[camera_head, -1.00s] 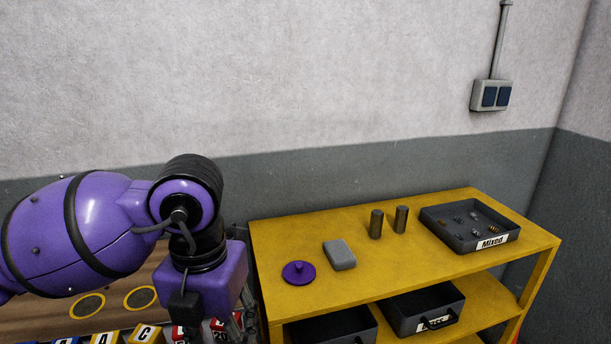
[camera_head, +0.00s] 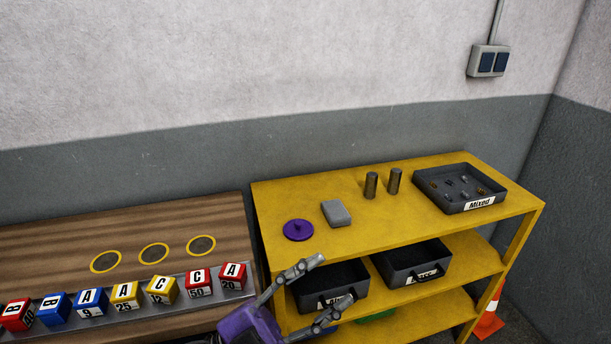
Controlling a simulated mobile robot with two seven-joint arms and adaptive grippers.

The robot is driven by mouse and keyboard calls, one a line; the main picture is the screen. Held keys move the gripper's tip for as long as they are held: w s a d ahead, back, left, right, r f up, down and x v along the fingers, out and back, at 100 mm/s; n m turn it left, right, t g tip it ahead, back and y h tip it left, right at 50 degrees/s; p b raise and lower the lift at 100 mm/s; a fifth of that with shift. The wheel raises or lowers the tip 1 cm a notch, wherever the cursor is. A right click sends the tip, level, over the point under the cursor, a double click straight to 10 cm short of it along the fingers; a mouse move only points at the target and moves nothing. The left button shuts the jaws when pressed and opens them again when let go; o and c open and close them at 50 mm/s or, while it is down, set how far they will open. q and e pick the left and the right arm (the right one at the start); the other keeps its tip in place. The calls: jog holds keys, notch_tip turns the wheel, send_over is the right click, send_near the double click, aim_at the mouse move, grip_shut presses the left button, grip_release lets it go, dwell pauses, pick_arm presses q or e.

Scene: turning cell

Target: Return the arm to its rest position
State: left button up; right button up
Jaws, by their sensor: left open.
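My left gripper (camera_head: 334,281) shows at the bottom middle, in front of the yellow shelf unit (camera_head: 380,232). Its purple body is at the lower edge and its two grey fingers are spread apart, pointing right, with nothing between them. The fingers cover part of a dark bin on the middle shelf. Most of the left arm is below the picture. My right gripper is not in view.
A wooden bench (camera_head: 60,245) at left has ringed dark discs (camera_head: 154,253) and a row of lettered blocks (camera_head: 126,295). The shelf top holds a purple lid (camera_head: 298,230), grey block (camera_head: 336,213), two cylinders (camera_head: 371,186) and a "Mixed" tray (camera_head: 461,188). A cone (camera_head: 490,321) stands right.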

pick_arm(q)
jog(key=a+f+n+t+y+p, duration=0.1)
jog(key=a+f+n+t+y, duration=0.2)
jog(key=a+f+n+y, duration=0.65)
jog(key=a+f+n+t+y, duration=0.4)
jog(key=a+f+n+y, duration=0.25)
jog(key=f, duration=0.55)
jog(key=s+a+f+n+g+y, duration=0.2)
jog(key=s+a+f+g, duration=0.1)
jog(key=s+f, duration=0.5)
jog(key=s+a+f+n+g+y, duration=0.2)
jog(key=s+a+f+g, duration=0.1)
jog(key=s+f, duration=0.5)
jog(key=shift+s+f+g+p, duration=0.4)
jog(key=shift+s+g, duration=0.4)
jog(key=shift+s, duration=0.3)
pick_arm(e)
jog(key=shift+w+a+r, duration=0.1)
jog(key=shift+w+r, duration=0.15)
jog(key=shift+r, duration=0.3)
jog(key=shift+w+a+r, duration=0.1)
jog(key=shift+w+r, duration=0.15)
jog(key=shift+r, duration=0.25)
